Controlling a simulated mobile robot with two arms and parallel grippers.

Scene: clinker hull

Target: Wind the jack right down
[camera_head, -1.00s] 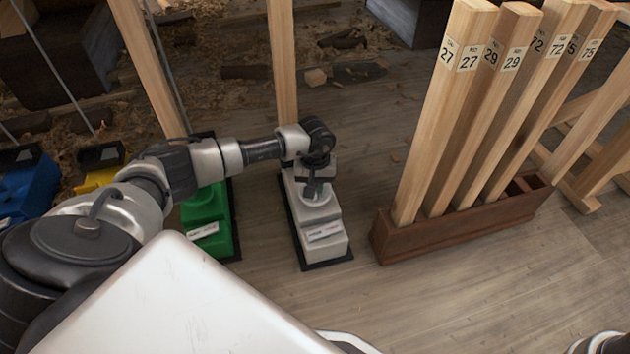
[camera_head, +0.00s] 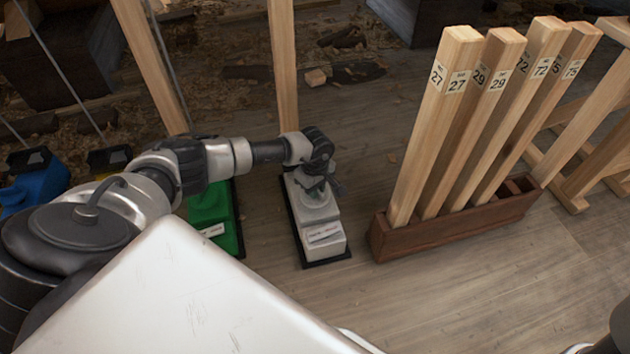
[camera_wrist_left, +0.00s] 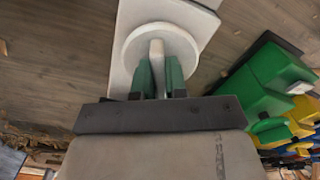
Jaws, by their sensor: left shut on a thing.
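The white-grey jack (camera_head: 322,237) stands on a dark base on the floor, with a label on its near face. It also shows in the left wrist view (camera_wrist_left: 200,25), with a round pale handwheel (camera_wrist_left: 133,45) on it. My left gripper (camera_head: 323,186) is at the top of this jack. In the left wrist view its green-padded fingers (camera_wrist_left: 159,75) are shut on an upright pale bar across the handwheel. A wooden post (camera_head: 284,70) rises behind the jack; its lower end is hidden by my arm. My right gripper is not in view.
A green jack (camera_head: 217,215) stands close on the left, with yellow (camera_head: 108,160) and blue (camera_head: 38,180) ones beyond. A brown rack (camera_head: 440,232) of numbered wooden posts stands to the right. Bare floor lies in front.

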